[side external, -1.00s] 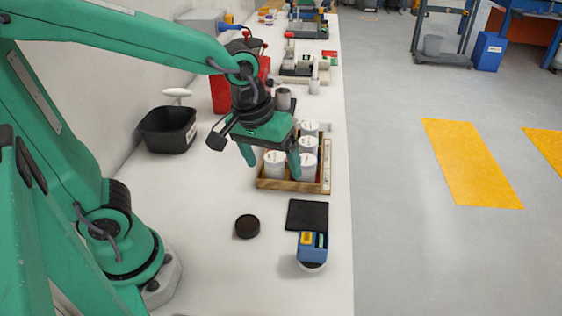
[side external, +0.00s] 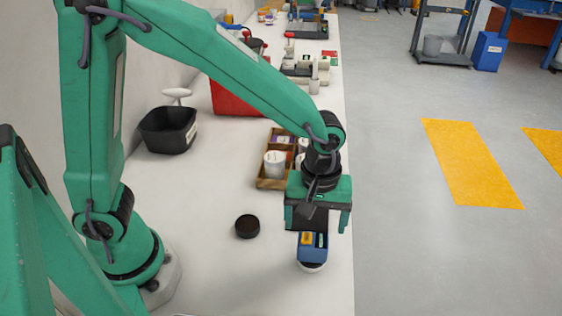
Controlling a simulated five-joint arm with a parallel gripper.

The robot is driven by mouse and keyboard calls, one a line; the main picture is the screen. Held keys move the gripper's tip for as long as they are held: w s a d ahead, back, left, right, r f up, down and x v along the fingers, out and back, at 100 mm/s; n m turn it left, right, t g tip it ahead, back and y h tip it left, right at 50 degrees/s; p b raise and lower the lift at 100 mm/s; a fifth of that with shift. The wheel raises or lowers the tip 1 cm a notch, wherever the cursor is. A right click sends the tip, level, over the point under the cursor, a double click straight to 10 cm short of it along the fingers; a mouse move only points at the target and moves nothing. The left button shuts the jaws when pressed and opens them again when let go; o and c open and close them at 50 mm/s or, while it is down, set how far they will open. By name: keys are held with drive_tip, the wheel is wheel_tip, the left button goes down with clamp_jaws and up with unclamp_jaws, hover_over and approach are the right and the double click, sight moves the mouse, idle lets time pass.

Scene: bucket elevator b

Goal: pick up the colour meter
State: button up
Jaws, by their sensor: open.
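The colour meter (side external: 313,254) appears to be the small blue device with a yellow and dark face and a rounded white end, lying near the bench's right edge. My gripper (side external: 318,222) is open, with its fingers pointing down.
A wooden tray (side external: 272,184) with white tubs (side external: 274,164) stands behind my gripper, partly hidden by my arm. A black disc (side external: 247,226) lies left of the meter. A black bin (side external: 168,130) stands at the wall. The front bench is mostly clear.

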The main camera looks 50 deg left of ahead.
sight(314, 240)
drive_tip(key=shift+f, duration=1.25)
drive_tip(key=shift+f, duration=0.1)
drive_tip(key=shift+s+d+f, duration=0.1)
drive_tip(key=shift+f, duration=2.4)
drive_tip(key=c, duration=1.3)
drive_tip(key=shift+c, duration=0.2)
drive_tip(key=shift+r, duration=0.15)
